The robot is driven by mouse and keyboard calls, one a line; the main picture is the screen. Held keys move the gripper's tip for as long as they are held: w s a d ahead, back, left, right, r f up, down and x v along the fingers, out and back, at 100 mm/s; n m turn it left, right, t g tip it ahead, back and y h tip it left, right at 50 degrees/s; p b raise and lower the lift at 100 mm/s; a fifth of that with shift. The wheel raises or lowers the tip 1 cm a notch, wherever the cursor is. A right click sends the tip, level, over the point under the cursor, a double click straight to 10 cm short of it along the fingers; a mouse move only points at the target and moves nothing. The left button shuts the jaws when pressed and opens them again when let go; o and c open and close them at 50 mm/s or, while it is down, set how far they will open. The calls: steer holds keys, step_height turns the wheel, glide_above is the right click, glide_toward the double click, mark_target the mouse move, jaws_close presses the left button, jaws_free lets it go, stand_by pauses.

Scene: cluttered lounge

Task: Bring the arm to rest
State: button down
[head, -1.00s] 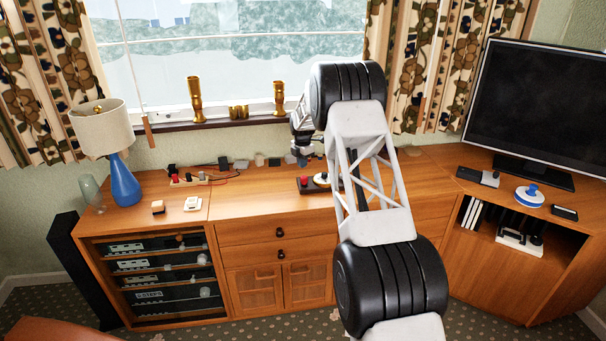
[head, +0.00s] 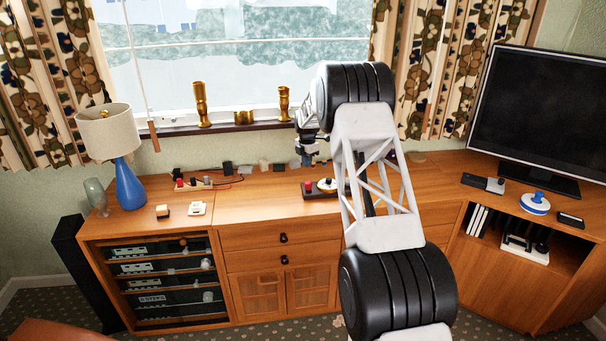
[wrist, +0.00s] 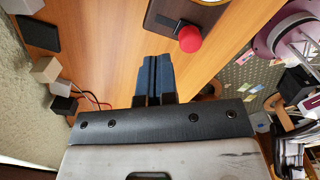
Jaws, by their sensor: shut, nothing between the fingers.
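My gripper (head: 306,158) hangs above the back of the wooden sideboard (head: 240,211), behind and left of my arm's links. In the wrist view my gripper (wrist: 153,70) shows its two dark fingers pressed together, with nothing between them. The fingers point over bare wood, beside a dark board with a red knob (wrist: 190,38), and do not appear to touch it. My arm's links hide part of the sideboard in the head view.
A blue lamp (head: 128,186) and a vase stand at the left. Small blocks and wires (head: 201,182) line the back. Brass pieces (head: 201,106) stand on the sill. A television (head: 540,110) stands right, near a blue-and-white round object (head: 535,203). The sideboard's middle front is clear.

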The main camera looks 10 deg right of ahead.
steer(key=shift+s+r, duration=0.1)
steer(key=shift+r, duration=0.05)
steer(key=s+a+r+m, duration=0.1)
steer(key=s+r+m, duration=0.5)
steer(key=s+r, duration=1)
steer(key=s+r+m+t, duration=0.1)
steer(key=s+r+m, duration=0.2)
steer(key=s+r, duration=0.5)
steer(key=s+r+m, duration=0.3)
steer(key=s+r, duration=0.1)
steer(key=s, duration=0.9)
steer(key=s+a+r+m+t, duration=0.15)
steer(key=s+m, duration=0.45)
steer(key=s, duration=1.5)
steer(key=s+f+m, duration=0.2)
steer(key=s+m, duration=0.1)
steer(key=s, duration=0.8)
steer(key=s+f+m, duration=0.3)
steer(key=s, duration=0.8)
steer(key=shift+a+f, duration=0.25)
